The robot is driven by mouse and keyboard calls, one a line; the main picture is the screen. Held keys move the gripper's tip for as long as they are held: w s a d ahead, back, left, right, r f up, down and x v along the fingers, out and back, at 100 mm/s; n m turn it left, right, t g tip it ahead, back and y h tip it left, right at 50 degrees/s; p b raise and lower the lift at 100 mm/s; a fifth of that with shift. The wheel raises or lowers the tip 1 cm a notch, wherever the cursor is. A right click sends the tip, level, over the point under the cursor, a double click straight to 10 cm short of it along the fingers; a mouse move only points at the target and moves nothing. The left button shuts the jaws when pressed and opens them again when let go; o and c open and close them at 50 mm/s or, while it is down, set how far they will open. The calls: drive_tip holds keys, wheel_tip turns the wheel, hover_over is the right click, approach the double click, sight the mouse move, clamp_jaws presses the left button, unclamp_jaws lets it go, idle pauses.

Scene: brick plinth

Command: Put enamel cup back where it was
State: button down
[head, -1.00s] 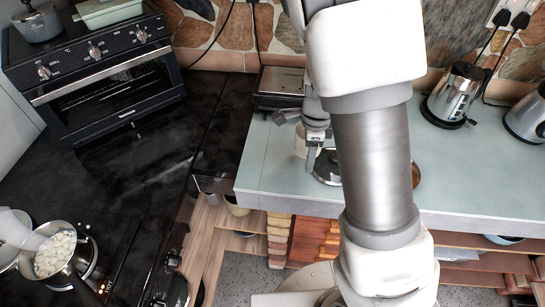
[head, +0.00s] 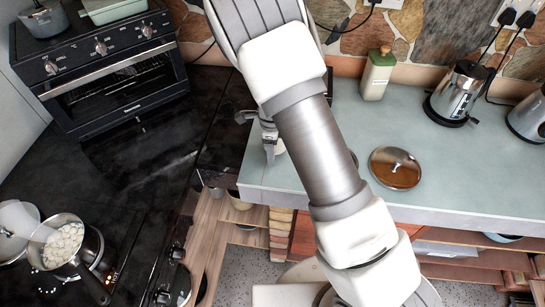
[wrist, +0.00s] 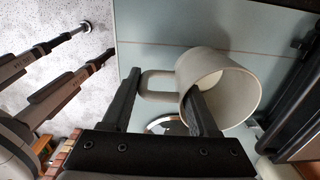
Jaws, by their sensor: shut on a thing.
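The enamel cup (wrist: 212,72) is a pale cream mug with a handle on its left, seen in the wrist view. It is tilted so that its open mouth faces the lower right. My gripper (wrist: 162,84) is shut on the cup, with one finger reaching in at its mouth and the other outside beyond the handle. In the head view my gripper (head: 268,150) is above the left end of the pale counter (head: 450,170). Only a small pale bit of the cup shows there, and my arm hides the rest.
A round lid with a knob (head: 395,168) lies on the counter. The black hob (head: 120,200) lies left, with a pan of white pieces (head: 65,245). The counter between lid and kettle is clear.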

drive_tip(key=shift+f, duration=1.9)
drive_tip(key=shift+f, duration=0.2)
drive_tip(key=shift+c, duration=0.8)
unclamp_jaws()
drive_tip(key=shift+r, duration=0.1)
wheel_tip(320, 180, up, 12)
drive_tip(key=shift+s+r, duration=0.15)
drive_tip(key=shift+r, duration=0.1)
drive_tip(key=s+d+r+n+t+y, duration=0.15)
drive_tip(key=s+d+r+n, duration=0.25)
drive_tip(key=s+r+n, duration=0.5)
drive_tip(key=s+d+r+n+t+y, duration=0.15)
drive_tip(key=s+d+r+n, duration=0.3)
drive_tip(key=r, duration=0.85)
drive_tip(key=s+d+r+n+t+h, duration=0.2)
drive_tip(key=s+d+n+h, duration=0.1)
drive_tip(key=s+n, duration=0.4)
drive_tip(key=shift+s+d+r, duration=0.2)
drive_tip(key=shift+s+d, duration=0.05)
drive_tip(key=shift+s, duration=0.75)
